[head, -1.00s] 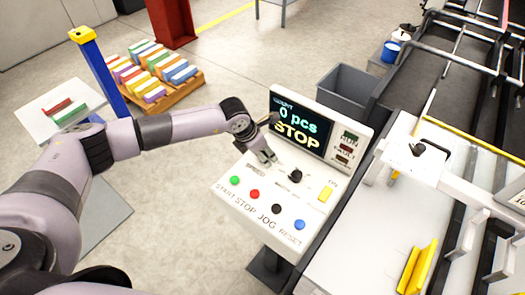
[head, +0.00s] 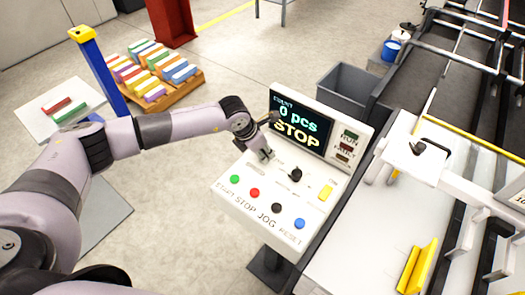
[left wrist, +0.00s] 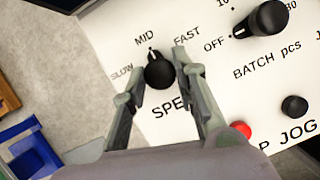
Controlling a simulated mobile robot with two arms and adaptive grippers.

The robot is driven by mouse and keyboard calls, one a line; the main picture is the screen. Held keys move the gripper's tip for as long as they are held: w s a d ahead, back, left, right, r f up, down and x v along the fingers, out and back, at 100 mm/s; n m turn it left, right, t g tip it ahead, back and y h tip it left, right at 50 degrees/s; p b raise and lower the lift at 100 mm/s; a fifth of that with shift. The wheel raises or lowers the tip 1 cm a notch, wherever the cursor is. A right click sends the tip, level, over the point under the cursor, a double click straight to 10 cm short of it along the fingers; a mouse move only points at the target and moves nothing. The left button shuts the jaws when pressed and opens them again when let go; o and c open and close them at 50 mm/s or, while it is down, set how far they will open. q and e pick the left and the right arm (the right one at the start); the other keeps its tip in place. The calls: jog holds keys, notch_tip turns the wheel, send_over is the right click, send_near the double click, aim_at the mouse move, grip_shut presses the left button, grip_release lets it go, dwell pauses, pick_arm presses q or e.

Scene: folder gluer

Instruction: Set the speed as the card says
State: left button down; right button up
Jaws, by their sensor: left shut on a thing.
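The control panel (head: 262,212) has a display (head: 297,122) reading 0 pcs and STOP. The black speed knob (left wrist: 159,72) sits on the panel among the words SLOW, MID and FAST. Its white mark points up, close to MID. My left gripper (head: 266,156) reaches down to the panel from the left. In the left wrist view its fingers (left wrist: 159,80) are on both sides of the speed knob, shut on it. The head view does not show this knob clearly behind the fingers. My right gripper is not in view. No speed card can be read.
The batch knob (left wrist: 262,20) stands right of the speed knob, pointing near OFF. Green, red (head: 254,193), black and blue buttons line the panel's front. A yellow piece (head: 326,192) is at its right. A grey bin (head: 345,92) stands behind, the conveyor machine at right.

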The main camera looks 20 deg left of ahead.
pick_arm(q)
jog(key=shift+f+m+b, duration=0.15)
jog(key=shift+m+b, duration=0.15)
jog(key=shift+b, duration=0.3)
jog(key=m+g+b, duration=0.1)
jog(key=m+b, duration=0.2)
jog(key=b, duration=0.1)
jog(key=m+g+h+b, duration=0.1)
jog(key=m+b, duration=0.2)
jog(key=b, duration=0.2)
jog(key=m+g+h+b, duration=0.1)
jog(key=m+b, duration=0.2)
jog(key=b, duration=0.2)
jog(key=shift+w+a, duration=0.15)
jog(key=shift+w, duration=0.15)
jog(key=shift+r+m+g+b, duration=0.2)
jog(key=shift+m+g+b, duration=0.3)
jog(key=shift+m+b, duration=0.7)
jog(key=c, duration=1.3)
grip_release()
